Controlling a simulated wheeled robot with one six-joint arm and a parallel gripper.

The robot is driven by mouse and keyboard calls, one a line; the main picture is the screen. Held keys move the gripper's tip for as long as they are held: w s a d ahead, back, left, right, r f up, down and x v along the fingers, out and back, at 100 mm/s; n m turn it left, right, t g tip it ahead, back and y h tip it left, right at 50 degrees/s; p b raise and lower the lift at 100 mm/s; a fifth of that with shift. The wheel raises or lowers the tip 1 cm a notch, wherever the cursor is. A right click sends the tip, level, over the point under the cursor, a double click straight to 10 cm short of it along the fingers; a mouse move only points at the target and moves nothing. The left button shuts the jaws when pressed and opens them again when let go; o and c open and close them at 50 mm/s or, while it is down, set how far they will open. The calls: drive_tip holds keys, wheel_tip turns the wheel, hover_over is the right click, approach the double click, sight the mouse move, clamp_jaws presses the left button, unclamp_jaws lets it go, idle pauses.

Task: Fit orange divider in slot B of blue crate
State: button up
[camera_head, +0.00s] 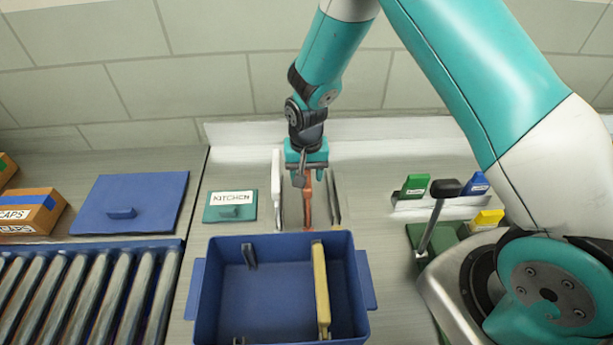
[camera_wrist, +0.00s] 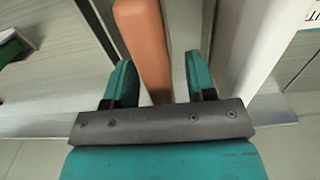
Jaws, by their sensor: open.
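The orange divider (camera_head: 308,205) stands on the counter behind the blue crate, between a white divider (camera_head: 276,190) and a dark grey upright piece. In the wrist view the orange divider (camera_wrist: 143,40) runs between my two open fingers. My gripper (camera_head: 306,178) is open above its far end; I cannot tell whether the fingers touch it. The blue crate (camera_head: 230,310) sits in front. A yellow divider (camera_head: 321,290) stands in its right part, and a pair of small grey slot guides (camera_head: 249,257) shows at the left. No slot letters are readable.
A teal KITCHEN sign (camera_head: 230,206) lies left of the dividers. A blue lid (camera_head: 130,203) and a roller conveyor (camera_head: 85,300) are farther left, with cardboard boxes (camera_head: 30,212). At right are a rack with coloured tabs (camera_head: 440,203) and a black-knobbed lever (camera_head: 437,210).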

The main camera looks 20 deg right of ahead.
drive_tip(key=shift+f, duration=0.8)
drive_tip(key=shift+c, duration=0.5)
clamp_jaws()
